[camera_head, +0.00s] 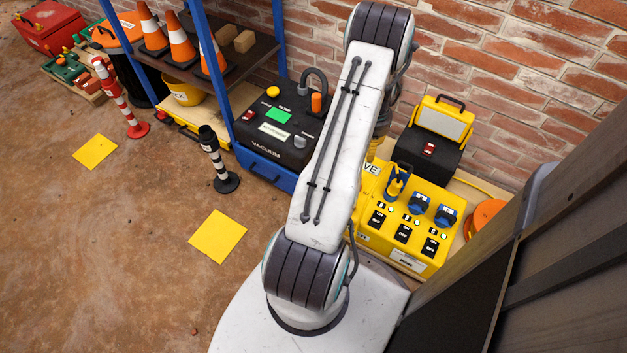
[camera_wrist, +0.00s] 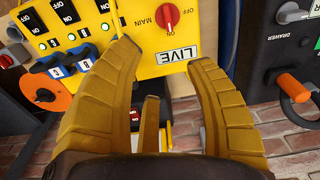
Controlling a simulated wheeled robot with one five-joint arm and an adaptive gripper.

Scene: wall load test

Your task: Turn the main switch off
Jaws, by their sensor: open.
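The main switch (camera_wrist: 167,15) is a red rotary knob at the top of the wrist view, on a yellow panel (camera_wrist: 115,50). The words MAIN and OFF are printed beside it, and a white LIVE label (camera_wrist: 179,53) is close by. In the head view the yellow switch box (camera_head: 375,239) stands right of my arm, which hides the main switch and most of my gripper.
Black switches with green lights (camera_wrist: 62,38) and blue plugs (camera_head: 445,215) share the panel. A dark machine (camera_head: 275,135) stands left of my arm. An orange disc (camera_head: 487,216) lies right of the box. A dark cabinet (camera_head: 540,250) is close on the right. Open floor is at left.

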